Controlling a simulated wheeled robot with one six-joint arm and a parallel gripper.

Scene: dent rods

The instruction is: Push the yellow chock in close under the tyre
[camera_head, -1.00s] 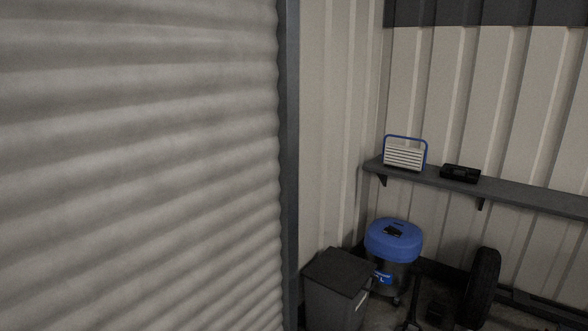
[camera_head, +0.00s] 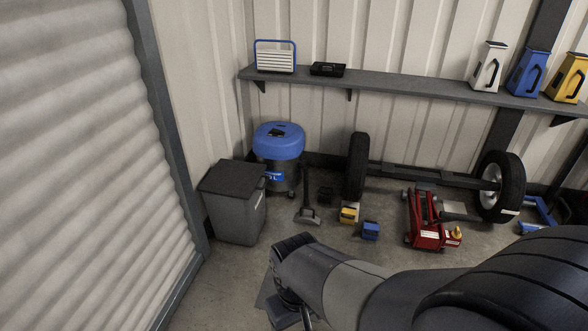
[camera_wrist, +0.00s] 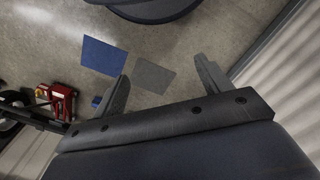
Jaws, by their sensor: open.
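The yellow chock (camera_head: 349,213) sits on the floor in the head view, just in front of the upright left tyre (camera_head: 357,166). It looks close to the tyre's lower front; whether they touch I cannot tell. A blue chock (camera_head: 370,230) lies a little nearer, to its right.
A red jack (camera_head: 425,222) stands right of the chocks; a second wheel (camera_head: 500,187) is beyond it. A floor tool (camera_head: 307,214), a grey bin (camera_head: 235,203) and a blue-topped vacuum (camera_head: 279,143) stand left. Blue (camera_wrist: 103,56) and grey (camera_wrist: 154,77) flat patches lie below my gripper.

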